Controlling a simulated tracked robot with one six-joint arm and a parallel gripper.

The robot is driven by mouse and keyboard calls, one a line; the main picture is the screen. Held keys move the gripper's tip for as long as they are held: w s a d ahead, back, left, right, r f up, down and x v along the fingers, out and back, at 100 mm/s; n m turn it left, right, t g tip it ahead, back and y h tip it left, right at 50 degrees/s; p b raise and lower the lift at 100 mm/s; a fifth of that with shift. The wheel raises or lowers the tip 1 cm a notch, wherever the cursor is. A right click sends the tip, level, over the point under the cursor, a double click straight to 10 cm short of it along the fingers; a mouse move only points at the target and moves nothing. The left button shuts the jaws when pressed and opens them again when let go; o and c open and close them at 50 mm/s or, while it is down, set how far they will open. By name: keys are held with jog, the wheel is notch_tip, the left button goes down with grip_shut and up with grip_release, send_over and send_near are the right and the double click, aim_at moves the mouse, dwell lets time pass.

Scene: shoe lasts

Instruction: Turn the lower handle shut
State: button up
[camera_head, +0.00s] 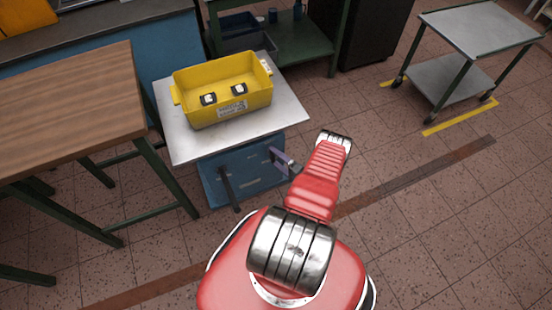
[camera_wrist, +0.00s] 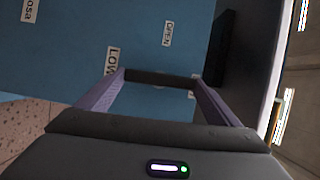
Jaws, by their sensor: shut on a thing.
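My gripper (camera_head: 282,159) is at the right part of the blue cabinet's front in the head view, with its purple fingers against that side. In the wrist view my gripper (camera_wrist: 162,80) has a finger at each end of a dark bar, the lower handle (camera_wrist: 160,78). A white label beginning "LOW" (camera_wrist: 112,61) is beside it on the blue panel. An "OPEN" label (camera_wrist: 167,34) and a partly cut-off label (camera_wrist: 30,10) also show. The handle's fixing to the panel is hidden.
A second dark bar (camera_wrist: 222,48) is close to the right finger. A dark handle (camera_head: 229,188) juts from the cabinet front (camera_head: 206,180). A yellow bin (camera_head: 190,112) stands on the cabinet's pale top (camera_head: 290,112).

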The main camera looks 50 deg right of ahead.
jog(key=shift+s+d+f+m, duration=0.1)
jog(key=shift+d+f+m, duration=0.05)
jog(key=shift+m, duration=0.25)
jog(key=o, duration=0.9)
jog(key=s, duration=0.4)
jog(key=s+a, duration=0.1)
jog(key=s, duration=0.4)
jog(key=s+a, duration=0.1)
jog(key=s, duration=0.3)
jog(key=shift+s+a, duration=0.1)
jog(key=shift+s, duration=0.2)
dwell(0.3)
